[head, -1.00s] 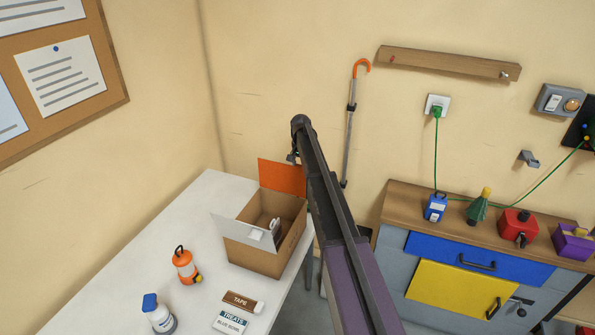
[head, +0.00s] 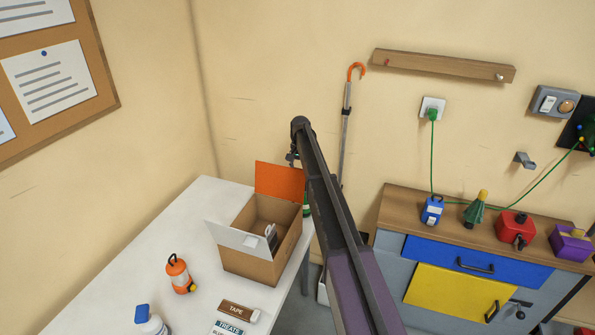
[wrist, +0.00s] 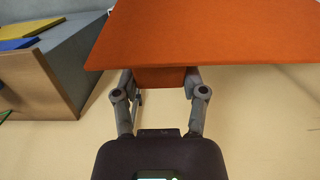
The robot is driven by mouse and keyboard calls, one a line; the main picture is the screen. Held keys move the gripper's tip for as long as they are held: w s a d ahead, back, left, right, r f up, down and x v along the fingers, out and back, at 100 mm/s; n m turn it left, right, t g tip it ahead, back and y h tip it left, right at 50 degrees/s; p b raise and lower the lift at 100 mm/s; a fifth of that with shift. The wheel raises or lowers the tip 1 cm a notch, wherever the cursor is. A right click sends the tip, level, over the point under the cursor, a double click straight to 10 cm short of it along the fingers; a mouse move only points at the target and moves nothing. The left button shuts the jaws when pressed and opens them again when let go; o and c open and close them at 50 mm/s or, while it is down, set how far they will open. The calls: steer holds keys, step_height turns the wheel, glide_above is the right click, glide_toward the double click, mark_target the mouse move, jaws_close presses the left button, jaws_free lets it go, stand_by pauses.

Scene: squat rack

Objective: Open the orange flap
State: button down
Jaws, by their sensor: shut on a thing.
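The orange flap (head: 279,181) stands upright at the back edge of an open cardboard box (head: 262,262) on the white table. In the wrist view the flap (wrist: 200,32) fills the top of the picture. My gripper (head: 292,157) is at the flap's upper right corner in the head view, partly hidden by my arm. In the wrist view my gripper (wrist: 160,78) has its fingers on either side of an orange part of the flap and is shut on it. The fingertips are hidden behind the flap. A white flap (head: 238,236) leans outward at the box's front.
A cabinet (head: 390,250) stands to the right. The table's back left is clear.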

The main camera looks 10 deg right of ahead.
steer(key=shift+c, duration=0.6)
jaws_free()
steer(key=shift+r, duration=0.1)
